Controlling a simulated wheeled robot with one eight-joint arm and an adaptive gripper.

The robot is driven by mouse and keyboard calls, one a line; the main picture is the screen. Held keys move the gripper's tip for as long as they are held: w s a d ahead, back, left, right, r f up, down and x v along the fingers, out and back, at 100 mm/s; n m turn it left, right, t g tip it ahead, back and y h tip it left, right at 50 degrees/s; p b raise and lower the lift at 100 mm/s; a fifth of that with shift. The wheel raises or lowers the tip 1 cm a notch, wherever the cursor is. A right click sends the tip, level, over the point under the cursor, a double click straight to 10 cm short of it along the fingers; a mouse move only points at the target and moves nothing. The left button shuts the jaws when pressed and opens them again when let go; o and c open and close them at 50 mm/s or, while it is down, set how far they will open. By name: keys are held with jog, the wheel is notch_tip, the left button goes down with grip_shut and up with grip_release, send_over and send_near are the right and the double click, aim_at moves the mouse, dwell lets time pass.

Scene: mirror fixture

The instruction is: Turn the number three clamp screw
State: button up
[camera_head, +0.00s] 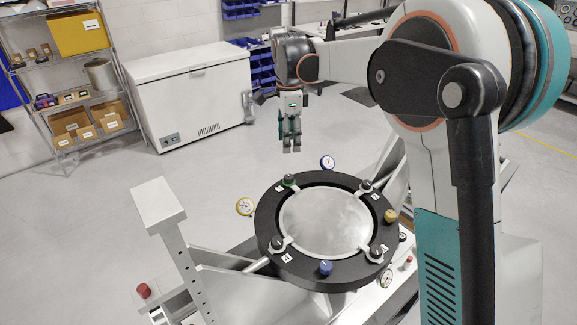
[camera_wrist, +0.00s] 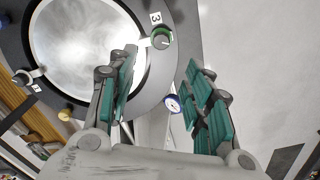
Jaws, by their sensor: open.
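The number three clamp screw (camera_wrist: 161,39) is a dark knob with a green ring, beside a white label marked 3 on the black ring. In the head view, the green-ringed clamp screw (camera_head: 289,180) is at the upper left of the fixture. The round mirror (camera_head: 326,222) lies in the black ring (camera_head: 268,210). My gripper (camera_head: 291,150) points down, open and empty, and appears above and behind that screw. In the wrist view, my gripper (camera_wrist: 161,60) has its fingers spread, with the screw just beyond the fingertips, apart from them.
Dial gauges stand around the ring: blue (camera_head: 327,162), yellow (camera_head: 245,206) and a green-rimmed one (camera_head: 386,279). Other clamps (camera_head: 366,187) hold the mirror's edge. A blue knob (camera_head: 326,267) and yellow knob (camera_head: 390,216) rise from the ring. A grey post (camera_head: 165,215) stands left. Open floor lies behind.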

aim_at(289, 176)
notch_tip(289, 176, down, 13)
jog(key=shift+w+f+p, duration=0.1)
jog(key=shift+f+p, duration=0.05)
jog(key=shift+p, duration=0.15)
jog(key=c, duration=1.1)
